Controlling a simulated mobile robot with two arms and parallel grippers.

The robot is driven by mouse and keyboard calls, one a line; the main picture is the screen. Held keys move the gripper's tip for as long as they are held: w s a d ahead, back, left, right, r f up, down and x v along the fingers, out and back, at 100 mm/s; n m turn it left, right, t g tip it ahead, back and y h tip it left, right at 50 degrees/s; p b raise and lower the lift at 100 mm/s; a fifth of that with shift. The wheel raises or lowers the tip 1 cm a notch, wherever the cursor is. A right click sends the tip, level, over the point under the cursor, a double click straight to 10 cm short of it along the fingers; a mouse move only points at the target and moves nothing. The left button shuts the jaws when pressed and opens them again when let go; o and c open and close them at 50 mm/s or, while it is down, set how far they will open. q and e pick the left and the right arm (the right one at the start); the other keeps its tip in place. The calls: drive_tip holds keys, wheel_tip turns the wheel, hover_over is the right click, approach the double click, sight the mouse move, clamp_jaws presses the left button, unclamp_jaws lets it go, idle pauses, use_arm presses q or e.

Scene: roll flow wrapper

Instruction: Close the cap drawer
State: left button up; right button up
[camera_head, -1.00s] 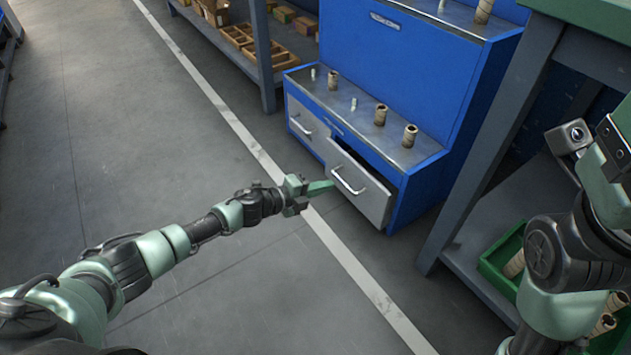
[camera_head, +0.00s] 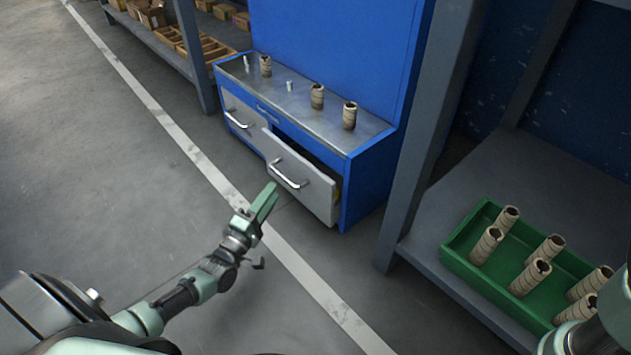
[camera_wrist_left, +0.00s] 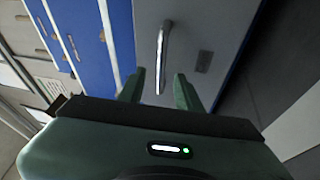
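A blue cabinet (camera_head: 360,185) has two grey drawers side by side under its metal top. The right drawer (camera_head: 318,195) stands partly pulled out, with a bar handle (camera_head: 288,174) on its front. The left drawer (camera_head: 243,121) looks shut. I cannot read which is the cap drawer. My left gripper (camera_head: 264,200) is in front of the open drawer, just short of its handle. In the left wrist view my left gripper (camera_wrist_left: 160,90) is open and empty, its fingers pointing at a drawer front (camera_wrist_left: 205,35) with the handle (camera_wrist_left: 162,55) between them. My right gripper is out of view.
Cardboard-like rolls (camera_head: 317,96) and small white pieces stand on the cabinet's top. A grey shelf (camera_head: 530,165) at right holds a green crate (camera_head: 457,262) with several rolls. Another shelf with wooden trays is at back left. The floor in front is clear.

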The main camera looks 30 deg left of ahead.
sight(281, 173)
use_arm(q)
drive_tip(key=w+b, duration=0.1)
drive_tip(key=w, duration=0.1)
drive_tip(key=w+n+b, duration=0.1)
drive_tip(key=w+b, duration=0.1)
drive_tip(key=w, duration=0.1)
drive_tip(key=w+a+r+n+y+b, duration=0.1)
drive_tip(key=w, duration=0.1)
drive_tip(key=shift+w+b, duration=0.3)
drive_tip(key=shift+b, duration=0.05)
clamp_jaws()
drive_tip(key=shift+d, duration=0.1)
idle(1.1)
